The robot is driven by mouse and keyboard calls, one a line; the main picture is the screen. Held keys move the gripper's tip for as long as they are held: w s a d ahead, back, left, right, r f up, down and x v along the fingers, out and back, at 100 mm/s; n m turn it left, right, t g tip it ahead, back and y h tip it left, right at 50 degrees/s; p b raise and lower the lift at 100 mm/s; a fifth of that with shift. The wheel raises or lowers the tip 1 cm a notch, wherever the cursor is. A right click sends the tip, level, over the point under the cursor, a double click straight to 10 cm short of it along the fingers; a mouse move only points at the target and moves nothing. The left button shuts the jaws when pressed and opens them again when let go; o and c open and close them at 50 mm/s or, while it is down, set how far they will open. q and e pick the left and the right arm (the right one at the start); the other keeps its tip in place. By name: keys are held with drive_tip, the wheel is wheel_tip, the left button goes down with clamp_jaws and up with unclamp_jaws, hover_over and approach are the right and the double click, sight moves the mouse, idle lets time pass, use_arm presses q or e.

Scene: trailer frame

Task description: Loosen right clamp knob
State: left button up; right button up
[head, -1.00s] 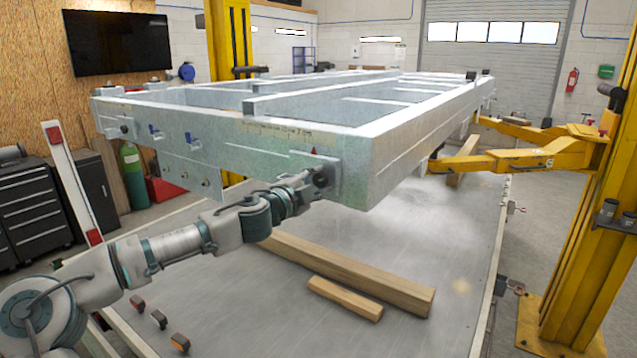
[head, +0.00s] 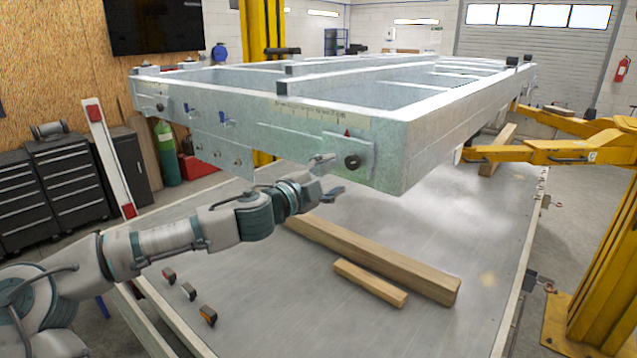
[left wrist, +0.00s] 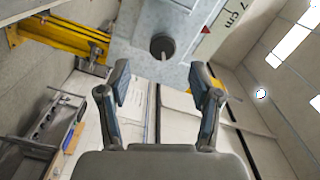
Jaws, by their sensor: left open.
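The right clamp knob (head: 352,161) is a dark round knob on a plate at the right end of the trailer frame's front beam (head: 285,138). A small red triangle mark sits above it. In the left wrist view the knob (left wrist: 162,46) shows beyond the fingertips, near the middle. My left gripper (head: 330,177) is open and empty, just left of and below the knob and apart from it. Its two fingers also show spread in the left wrist view (left wrist: 162,85). My right gripper is not in view.
Wooden beams (head: 370,283) lie on the grey platform (head: 430,215) below the frame. A yellow lift post with arms (head: 550,150) stands at the right. Blue-handled clamps (head: 225,122) sit further left on the front beam. Tool cabinets (head: 50,190) stand at the left.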

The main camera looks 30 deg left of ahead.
use_arm(q)
drive_tip(key=shift+s+a+f, duration=0.1)
drive_tip(key=shift+s+a, duration=0.15)
drive_tip(key=shift+s, duration=0.95)
drive_tip(key=shift+s+a+f, duration=0.1)
drive_tip(key=shift+s+a, duration=0.1)
drive_tip(key=shift+s, duration=0.95)
